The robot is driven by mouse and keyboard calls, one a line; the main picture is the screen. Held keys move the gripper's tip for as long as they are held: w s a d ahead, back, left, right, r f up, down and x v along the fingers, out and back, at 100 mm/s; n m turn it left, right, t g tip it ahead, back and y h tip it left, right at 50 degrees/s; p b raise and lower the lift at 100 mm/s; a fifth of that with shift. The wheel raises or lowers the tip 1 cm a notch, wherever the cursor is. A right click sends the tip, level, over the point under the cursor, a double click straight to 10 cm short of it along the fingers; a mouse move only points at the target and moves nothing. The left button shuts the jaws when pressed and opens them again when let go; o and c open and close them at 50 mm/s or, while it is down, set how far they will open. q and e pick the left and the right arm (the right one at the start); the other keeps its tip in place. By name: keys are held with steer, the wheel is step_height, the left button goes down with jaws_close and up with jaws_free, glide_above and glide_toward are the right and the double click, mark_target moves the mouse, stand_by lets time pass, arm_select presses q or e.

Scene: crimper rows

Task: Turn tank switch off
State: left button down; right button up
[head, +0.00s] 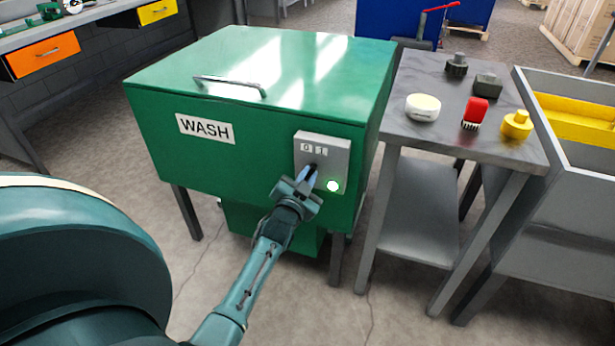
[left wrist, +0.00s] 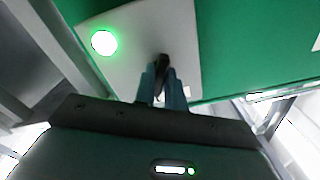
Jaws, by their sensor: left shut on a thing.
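The green wash tank (head: 250,85) with a "WASH" label stands in the middle of the head view. A grey switch panel (head: 335,153) is on its front at the right, with markings at the top and a lit green lamp (head: 333,186). The panel also shows in the left wrist view (left wrist: 120,75), with the bright green lamp (left wrist: 103,43). My left gripper (head: 308,178) is at the panel, its fingers shut on the dark switch knob (left wrist: 162,62). The fingers partly hide the knob. My right gripper is not in view.
A grey side table (head: 440,130) right of the tank holds a white round item (head: 422,107), a red brush (head: 475,112), a yellow part (head: 517,125) and dark parts. A grey sink (head: 570,180) stands at far right. The tank lid has a handle (head: 230,85).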

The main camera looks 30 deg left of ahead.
arm_select(q)
steer(key=n+p, duration=0.1)
steer(key=n, duration=0.2)
steer(key=shift+r+p, duration=0.15)
steer(key=shift+p, duration=0.2)
steer(key=n+p, duration=0.1)
steer(key=n, duration=0.1)
steer(key=shift+n, duration=0.4)
steer(key=n, duration=0.2)
steer(key=shift+n+p, duration=0.3)
steer(key=shift+p, duration=0.05)
steer(key=shift+n, duration=1.2)
steer(key=shift+d+n, duration=0.1)
steer(key=shift+n, duration=0.4)
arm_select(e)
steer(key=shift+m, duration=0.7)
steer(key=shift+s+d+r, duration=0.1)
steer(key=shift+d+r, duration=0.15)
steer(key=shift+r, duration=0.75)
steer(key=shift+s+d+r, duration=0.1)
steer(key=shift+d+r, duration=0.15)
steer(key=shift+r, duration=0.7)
